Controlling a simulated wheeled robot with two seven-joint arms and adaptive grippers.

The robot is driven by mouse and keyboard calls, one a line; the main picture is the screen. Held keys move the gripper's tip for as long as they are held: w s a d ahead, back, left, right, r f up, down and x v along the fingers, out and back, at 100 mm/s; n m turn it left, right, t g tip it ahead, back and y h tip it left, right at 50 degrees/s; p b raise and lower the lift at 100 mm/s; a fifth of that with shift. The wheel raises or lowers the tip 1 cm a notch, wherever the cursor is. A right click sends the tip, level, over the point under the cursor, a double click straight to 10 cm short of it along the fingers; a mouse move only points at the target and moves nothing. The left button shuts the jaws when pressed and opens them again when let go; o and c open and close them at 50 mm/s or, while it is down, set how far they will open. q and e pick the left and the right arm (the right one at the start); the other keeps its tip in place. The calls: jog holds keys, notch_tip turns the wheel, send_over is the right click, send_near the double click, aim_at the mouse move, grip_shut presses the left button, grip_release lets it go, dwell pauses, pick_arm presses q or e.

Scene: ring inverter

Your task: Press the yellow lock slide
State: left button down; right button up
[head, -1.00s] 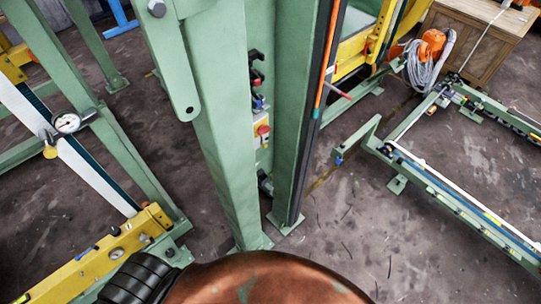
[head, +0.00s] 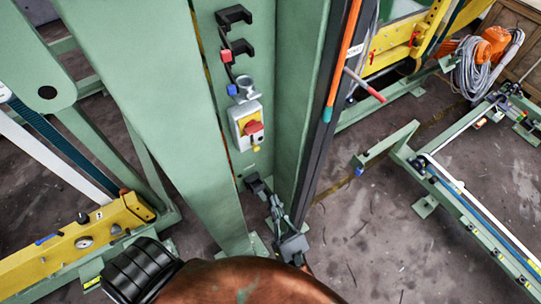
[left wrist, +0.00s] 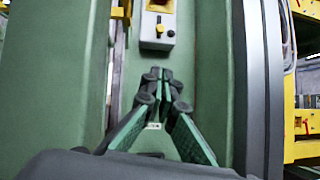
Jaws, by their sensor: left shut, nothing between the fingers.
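A small grey control box (head: 247,124) is fixed to the green post, with a red knob on a yellow plate. A small yellow piece (head: 256,149), which looks like the lock slide, sits low on the box under the red knob. In the left wrist view the yellow piece (left wrist: 171,33) shows on the box's lower face. My left gripper (head: 275,206) is below the box in the head view, apart from it. In the left wrist view my left gripper (left wrist: 162,76) is shut and empty, its fingertips below the box. My right gripper is not in view.
Black hooks (head: 236,48) stick out above the box. Green posts (head: 160,120) stand close on both sides, forming a narrow recess. A rod with a red tip (head: 366,86) juts out at the right. Floor (head: 370,240) is clear at the lower right.

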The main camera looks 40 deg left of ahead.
aim_at(253, 145)
pick_arm(q)
jog(key=shift+s+a+r+n, duration=0.15)
jog(key=shift+s+a+n, duration=0.05)
jog(key=shift+n, duration=0.3)
